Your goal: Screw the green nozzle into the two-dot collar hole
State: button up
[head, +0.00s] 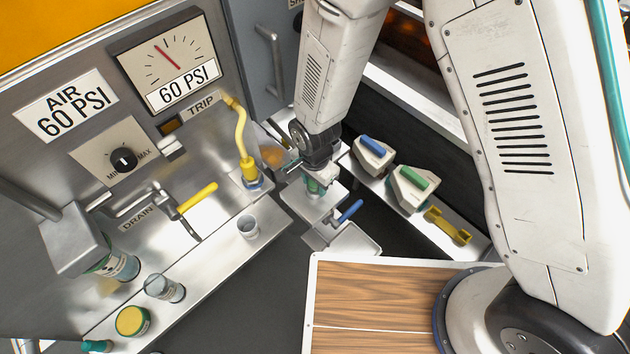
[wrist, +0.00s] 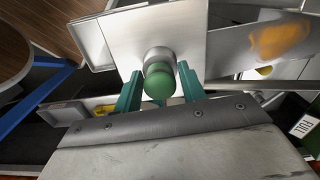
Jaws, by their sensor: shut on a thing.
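The green nozzle (wrist: 159,83) shows in the wrist view as a rounded green end between my teal fingers. My gripper (wrist: 160,88) is shut on it. A grey round collar (wrist: 157,56) lies directly beyond the nozzle, on a bare steel plate, and the two line up closely. I cannot tell how deep the nozzle sits, and no dot marks can be made out. In the head view my gripper (head: 314,184) points down over a small steel block (head: 313,204), and the nozzle is too small to tell from the fingers.
A blue lever (head: 350,211) stands just right of the steel block. Blue-handled (head: 373,153) and green-handled (head: 413,187) blocks and a yellow tool (head: 448,227) lie further right. A yellow hose (head: 241,135) rises left of my gripper. A wooden board (head: 385,295) is in front.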

jog(key=shift+m, duration=0.8)
jog(key=shift+m, duration=0.9)
jog(key=o, duration=1)
notch_tip(320, 180, up, 12)
jog(key=o, duration=0.6)
jog(key=shift+c, duration=0.2)
